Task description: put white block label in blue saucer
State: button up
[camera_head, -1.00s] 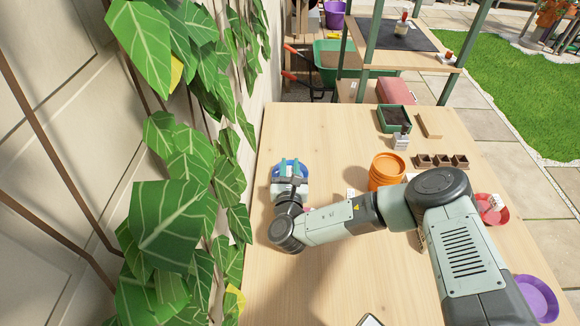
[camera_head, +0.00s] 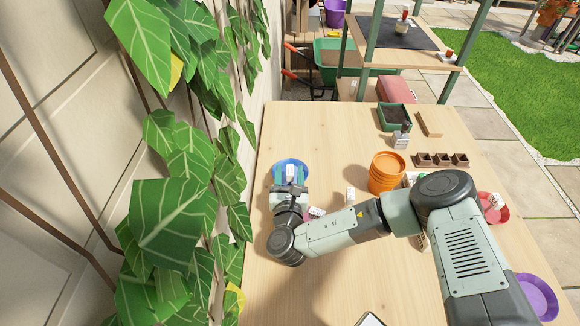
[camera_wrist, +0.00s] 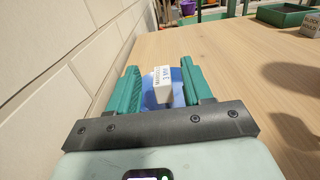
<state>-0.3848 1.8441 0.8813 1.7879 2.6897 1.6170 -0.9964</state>
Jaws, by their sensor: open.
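The blue saucer (camera_head: 278,165) lies at the far left of the table, and it also shows in the wrist view (camera_wrist: 178,100). A white block label (camera_wrist: 163,86) with dark lettering stands upright over the saucer, seemingly resting in it; it shows small in the head view (camera_head: 290,171). My gripper (camera_wrist: 161,78) is open, with its green fingers on both sides of the block and gaps visible beside it. In the head view my gripper (camera_head: 289,174) is at the saucer's near side. The block's foot is partly hidden.
Other white blocks stand mid-table (camera_head: 350,194), beside my arm (camera_head: 316,212) and in a red saucer (camera_head: 493,208). Stacked orange pots (camera_head: 386,172), a green tray (camera_head: 394,118), small brown pots (camera_head: 441,160) and a purple saucer (camera_head: 537,297) are to the right. A leafy wall borders the left.

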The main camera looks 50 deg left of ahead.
notch_tip(320, 180, up, 7)
jog(key=shift+w+a+f, duration=0.1)
jog(key=shift+w, duration=0.05)
notch_tip(320, 180, up, 14)
jog(key=n+g+y, duration=0.4)
jog(key=n+y, duration=0.2)
jog(key=y, duration=0.2)
notch_tip(320, 180, up, 7)
jog(key=n+g+y, duration=0.3)
jog(key=n+g, duration=0.6)
send_over(290, 175)
jog(key=s+d, duration=0.1)
jog(key=s, duration=0.2)
jog(key=s+d+r+n+g+h, duration=0.4)
jog(key=n+g, duration=0.4)
jog(key=d+r+n+t+h, duration=0.1)
jog(key=d+r+t+h, duration=0.2)
jog(key=d, duration=1.2)
jog(key=d+r+n+t+h, duration=0.2)
jog(key=d+t+h, duration=0.4)
jog(key=d+h, duration=0.4)
jog(key=s+d+r+n+t+h, duration=0.1)
jog(key=d+r+t+h, duration=0.2)
jog(key=d, duration=1.6)
jog(key=t+h, duration=0.1)
jog(key=h, duration=0.2)
jog(key=shift+d+r+t+h, duration=0.4)
